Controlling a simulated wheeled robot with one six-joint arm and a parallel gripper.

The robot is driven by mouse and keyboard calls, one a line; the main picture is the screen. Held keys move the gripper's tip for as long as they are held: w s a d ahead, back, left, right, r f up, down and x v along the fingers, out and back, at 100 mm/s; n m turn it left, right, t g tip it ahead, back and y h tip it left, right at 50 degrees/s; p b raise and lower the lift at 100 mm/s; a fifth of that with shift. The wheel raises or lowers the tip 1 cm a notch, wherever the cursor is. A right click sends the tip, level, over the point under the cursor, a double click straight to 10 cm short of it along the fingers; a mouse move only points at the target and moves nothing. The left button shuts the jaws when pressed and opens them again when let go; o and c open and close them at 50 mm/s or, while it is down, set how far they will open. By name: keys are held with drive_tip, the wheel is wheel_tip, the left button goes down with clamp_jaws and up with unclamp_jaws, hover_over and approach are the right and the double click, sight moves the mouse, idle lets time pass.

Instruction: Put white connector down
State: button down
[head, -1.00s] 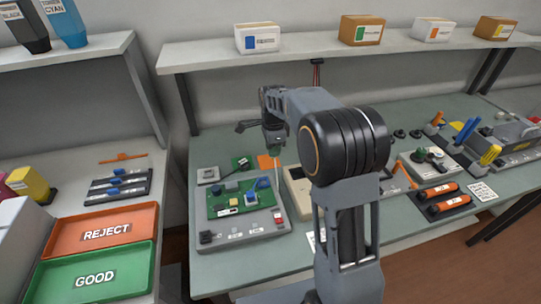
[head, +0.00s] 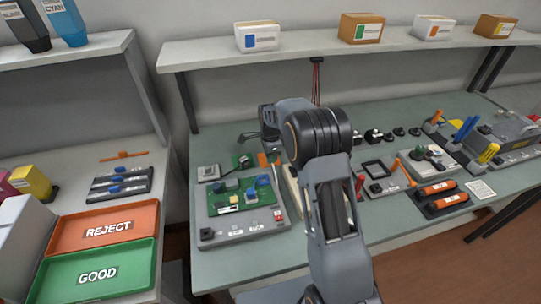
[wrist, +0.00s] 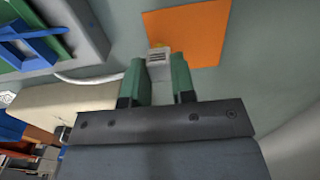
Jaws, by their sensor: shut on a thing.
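My gripper (wrist: 160,65) has two green fingers and is shut on the white connector (wrist: 158,55), which shows between the fingertips in the wrist view. A white cable (wrist: 90,79) runs left from near the connector. The connector overlaps the lower edge of an orange square (wrist: 192,30) in that view; I cannot tell whether it touches the surface. In the head view the orange patch (head: 262,160) is at the back of the bench, beside the green circuit board (head: 240,197). My arm hides the connector there.
A grey fixture (head: 250,226) holds the circuit board, close to the gripper's left. Red cables (head: 317,80) hang behind the arm. A shelf (head: 350,50) with boxes is above. Reject (head: 108,212) and good (head: 97,296) trays are at left.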

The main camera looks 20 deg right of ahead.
drive_tip(key=shift+f, duration=0.1)
drive_tip(key=c, duration=1)
unclamp_jaws()
drive_tip(key=shift+o, duration=0.2)
drive_tip(key=s+r+n, duration=0.2)
drive_tip(key=s+r, duration=0.1)
drive_tip(key=r, duration=0.5)
drive_tip(key=s+r+n, duration=0.2)
drive_tip(key=r, duration=0.6)
drive_tip(key=s+f+n+t, duration=0.2)
drive_tip(key=s+n, duration=1.2)
drive_tip(key=s, duration=0.8)
drive_tip(key=shift+s+a+f+t, duration=0.2)
drive_tip(key=shift+s+a+t, duration=0.2)
drive_tip(key=shift+t, duration=0.4)
